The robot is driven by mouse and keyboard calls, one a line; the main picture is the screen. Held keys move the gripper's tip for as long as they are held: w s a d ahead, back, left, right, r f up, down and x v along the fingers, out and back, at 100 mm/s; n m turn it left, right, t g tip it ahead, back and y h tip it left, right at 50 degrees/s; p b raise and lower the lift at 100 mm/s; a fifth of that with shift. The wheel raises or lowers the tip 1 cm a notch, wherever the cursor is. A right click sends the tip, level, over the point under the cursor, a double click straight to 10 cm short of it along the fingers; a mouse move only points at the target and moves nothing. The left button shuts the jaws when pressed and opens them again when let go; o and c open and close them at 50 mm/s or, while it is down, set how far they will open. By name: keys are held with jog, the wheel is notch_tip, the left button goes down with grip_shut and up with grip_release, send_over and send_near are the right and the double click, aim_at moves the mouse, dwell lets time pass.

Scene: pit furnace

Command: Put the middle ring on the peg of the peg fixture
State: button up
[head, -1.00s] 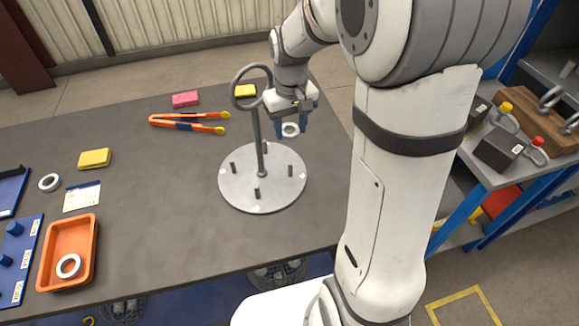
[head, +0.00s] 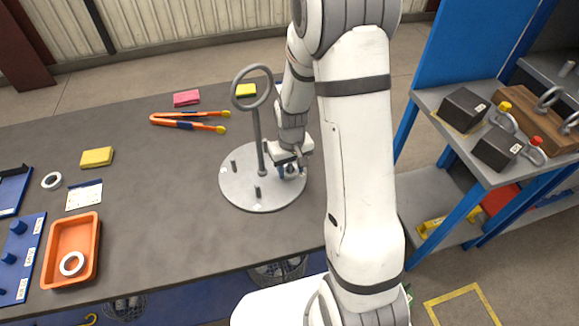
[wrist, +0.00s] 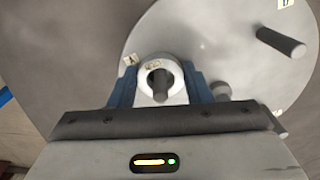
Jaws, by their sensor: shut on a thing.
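My gripper (head: 291,172) is shut on a white ring (wrist: 168,68), which sits between its blue fingers in the wrist view. The grey round plate (head: 240,198) is a fixture with several short upright pegs and a tall post with a loop on top. My gripper is low over its right side. In the wrist view a peg (wrist: 159,84) shows inside the ring's hole, so the two look lined up; I cannot tell how far down the peg the ring is. In the head view the gripper mostly hides the held ring. Another peg (wrist: 281,42) stands bare.
One white ring (head: 52,180) lies on the table at left; another (head: 72,263) is in the orange tray (head: 92,243). A blue peg board (head: 33,262), yellow block (head: 97,157) and orange tongs (head: 178,120) lie around. The tall post (head: 257,135) stands close left of my gripper.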

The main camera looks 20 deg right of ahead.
jog(key=shift+f, duration=0.15)
jog(key=o, duration=1.1)
jog(key=shift+r, duration=0.2)
